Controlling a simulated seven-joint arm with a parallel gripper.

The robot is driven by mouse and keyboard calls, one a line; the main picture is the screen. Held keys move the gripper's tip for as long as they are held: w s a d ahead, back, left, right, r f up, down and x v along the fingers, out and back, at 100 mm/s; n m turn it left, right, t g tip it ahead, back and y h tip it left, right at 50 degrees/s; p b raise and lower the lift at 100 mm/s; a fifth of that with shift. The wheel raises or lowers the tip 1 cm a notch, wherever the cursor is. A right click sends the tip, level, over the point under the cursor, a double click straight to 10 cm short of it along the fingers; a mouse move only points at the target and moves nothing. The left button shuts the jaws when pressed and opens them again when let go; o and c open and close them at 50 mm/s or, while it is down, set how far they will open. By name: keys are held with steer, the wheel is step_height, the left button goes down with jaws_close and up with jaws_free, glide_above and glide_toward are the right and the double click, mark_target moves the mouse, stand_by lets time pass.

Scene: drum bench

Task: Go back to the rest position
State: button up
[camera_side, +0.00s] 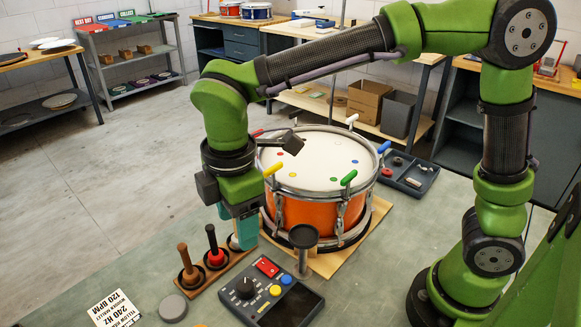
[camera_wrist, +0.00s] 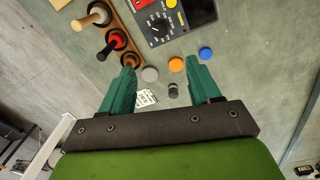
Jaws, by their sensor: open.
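My gripper (camera_side: 242,240) hangs fingers-down to the left of the drum in the side view, where it overlaps the far end of the mallet rack. Its two teal fingers are apart in the wrist view (camera_wrist: 160,75), with nothing held between them. The orange drum (camera_side: 305,212) stands upright with a white head and several coloured key handles around its rim. The mallet rack (camera_side: 207,284) holds a brown-headed, a red-headed and a pale mallet. The rack also shows at the upper left of the wrist view (camera_wrist: 116,24).
A control box (camera_side: 245,308) with a red switch and buttons sits in front of the drum. A black-topped post (camera_side: 303,237) stands close to it. A grey disc (camera_side: 172,308) and a printed card (camera_side: 116,309) lie nearby.

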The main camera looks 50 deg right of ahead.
mark_target(244, 285)
steer(key=f, duration=1.1)
steer(key=w+f, duration=0.1)
steer(key=f, duration=0.5)
steer(key=shift+d, duration=0.1)
steer(key=shift+r, duration=0.1)
steer(key=shift+r, duration=0.55)
step_height(244, 285, up, 16)
steer(key=s, duration=0.1)
steer(key=f, duration=1.7)
steer(key=shift+w+f, duration=0.2)
steer(key=shift+w, duration=0.15)
steer(key=m, duration=0.4)
steer(key=shift+w+r+m, duration=0.1)
steer(key=shift+r+m, duration=0.05)
steer(key=shift+m, duration=0.15)
steer(key=m, duration=0.3)
steer(key=shift+m, duration=0.4)
steer(key=m, duration=0.3)
steer(key=shift+m, duration=0.4)
steer(key=m, duration=0.4)
steer(key=shift+w+m+g, duration=0.1)
steer(key=shift+m+g, duration=0.3)
